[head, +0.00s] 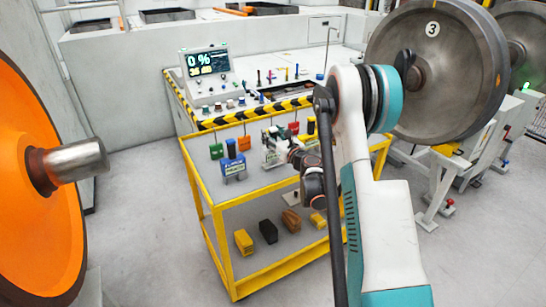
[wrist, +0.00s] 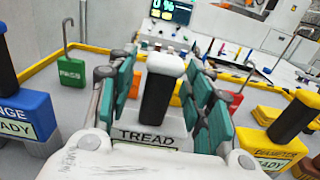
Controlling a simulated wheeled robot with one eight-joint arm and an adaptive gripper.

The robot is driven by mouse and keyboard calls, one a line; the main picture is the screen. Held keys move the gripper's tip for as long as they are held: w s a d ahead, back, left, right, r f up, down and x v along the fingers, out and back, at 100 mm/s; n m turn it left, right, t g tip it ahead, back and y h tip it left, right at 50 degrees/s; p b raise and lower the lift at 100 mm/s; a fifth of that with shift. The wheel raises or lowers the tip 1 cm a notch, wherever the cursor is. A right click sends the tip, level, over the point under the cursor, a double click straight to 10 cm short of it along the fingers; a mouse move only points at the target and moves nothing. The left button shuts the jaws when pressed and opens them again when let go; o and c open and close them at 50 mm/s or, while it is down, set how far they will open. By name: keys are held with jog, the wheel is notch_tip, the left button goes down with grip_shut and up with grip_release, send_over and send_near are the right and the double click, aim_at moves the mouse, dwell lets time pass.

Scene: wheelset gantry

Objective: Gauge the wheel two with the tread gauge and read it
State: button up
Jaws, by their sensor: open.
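The tread gauge (wrist: 152,132) stands upright on the yellow-railed cart (head: 212,190). It has a white body marked TREAD and a black handle with a white cap. In the wrist view my gripper (wrist: 163,64) is open, with its teal fingers on either side of the handle. I cannot tell whether they touch it. In the head view my gripper (head: 291,152) is over the cart, partly hidden by my arm. No wheel with a visible number two shows. A grey wheel marked 3 (head: 432,75) stands at the right, and an orange wheel (head: 30,210) fills the left edge.
A blue gauge (wrist: 28,118) stands left of the tread gauge and a yellow gauge (wrist: 275,140) right. A green PASS tag (wrist: 72,72) is behind. A console screen (head: 205,61) reads 0 %. Several blocks lie on the lower shelf. Floor left of the cart is clear.

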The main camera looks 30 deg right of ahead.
jog(key=shift+w, duration=0.1)
jog(key=shift+c, duration=0.3)
grip_shut()
jog(key=shift+r, duration=0.2)
